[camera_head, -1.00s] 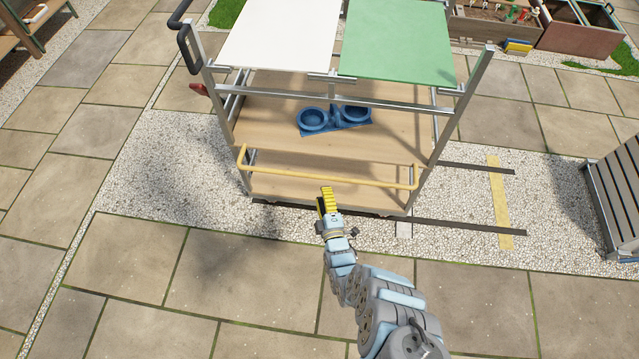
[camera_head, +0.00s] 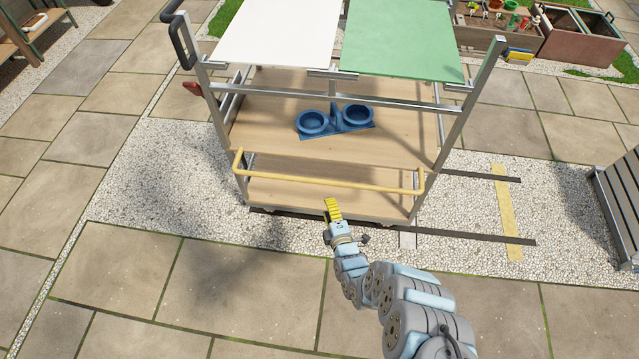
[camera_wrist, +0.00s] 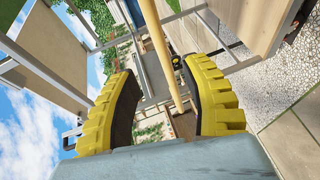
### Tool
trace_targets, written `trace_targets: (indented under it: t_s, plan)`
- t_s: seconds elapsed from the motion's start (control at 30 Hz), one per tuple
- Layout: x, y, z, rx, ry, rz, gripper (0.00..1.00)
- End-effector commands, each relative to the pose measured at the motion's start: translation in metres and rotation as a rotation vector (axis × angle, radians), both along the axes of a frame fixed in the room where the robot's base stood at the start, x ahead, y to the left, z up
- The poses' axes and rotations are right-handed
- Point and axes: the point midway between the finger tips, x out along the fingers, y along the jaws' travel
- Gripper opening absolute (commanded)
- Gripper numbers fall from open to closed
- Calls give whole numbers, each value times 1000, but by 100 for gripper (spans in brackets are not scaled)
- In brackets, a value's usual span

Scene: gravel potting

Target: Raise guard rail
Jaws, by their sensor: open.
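The guard rail (camera_head: 325,178) is a yellow bar along the front of the wooden cart (camera_head: 270,135). It sits low, near the edge of the cart's lower deck. My gripper (camera_head: 331,207) has yellow fingers and is just in front of and slightly below the bar, near its middle. In the wrist view the two ribbed yellow fingers of my gripper (camera_wrist: 160,103) stand wide apart with nothing between their pads. The guard rail (camera_wrist: 158,42) runs lengthwise beyond the gap between them. It appears apart from the fingers.
A blue double-cup holder (camera_head: 335,121) sits on the cart's deck. A white panel (camera_head: 280,30) and a green panel (camera_head: 400,40) lie on top. Metal posts (camera_head: 465,105) frame the cart's sides. A slatted box (camera_head: 622,195) stands at right. Paving in front is clear.

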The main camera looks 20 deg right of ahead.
Motion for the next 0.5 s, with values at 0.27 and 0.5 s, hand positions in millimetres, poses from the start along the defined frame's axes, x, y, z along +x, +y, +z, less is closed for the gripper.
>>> trace_targets:
  t_s: [0.27, 0.5]
  plan:
    - [26, -3, -5, -2, -5, 0, 47]
    - [46, -5, -11, 0, -4, -1, 47]
